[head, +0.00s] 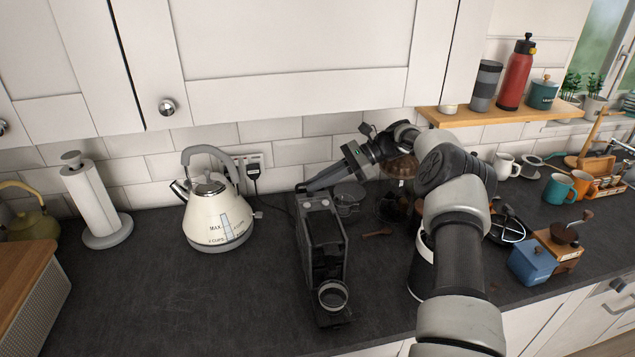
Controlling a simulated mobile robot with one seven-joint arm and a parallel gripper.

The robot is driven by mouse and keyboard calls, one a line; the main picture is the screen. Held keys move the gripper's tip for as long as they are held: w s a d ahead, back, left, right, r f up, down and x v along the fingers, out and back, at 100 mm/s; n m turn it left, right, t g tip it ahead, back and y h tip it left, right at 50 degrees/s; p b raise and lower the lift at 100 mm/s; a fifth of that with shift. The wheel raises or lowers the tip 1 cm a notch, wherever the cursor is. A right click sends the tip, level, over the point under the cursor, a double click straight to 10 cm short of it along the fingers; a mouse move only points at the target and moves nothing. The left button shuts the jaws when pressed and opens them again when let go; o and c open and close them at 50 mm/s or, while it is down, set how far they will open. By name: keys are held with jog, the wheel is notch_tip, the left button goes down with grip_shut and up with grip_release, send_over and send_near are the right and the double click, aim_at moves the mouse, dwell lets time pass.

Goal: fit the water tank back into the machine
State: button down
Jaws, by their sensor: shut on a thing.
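The coffee machine (336,268), narrow and black with grey edges, stands upright on the worktop in the middle of the head view. A round drip stand (332,295) is at its near end. My gripper (305,187) reaches in from the right, low over the machine's far end, its dark fingers pointing left. It is shut on what seems to be the water tank, which is mostly hidden at the machine's far end. I cannot tell whether the tank touches the machine. A smoky clear round container (349,197) stands just right of the machine's far end.
A cream kettle (217,215) stands left of the machine, near a wall socket. A paper towel roll (93,203) is further left. A brown wooden scoop (377,233) lies right of the machine. A blue box and grinder (531,262) are far right. The front left worktop is clear.

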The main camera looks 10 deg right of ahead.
jog(key=c, duration=1.8)
grip_release()
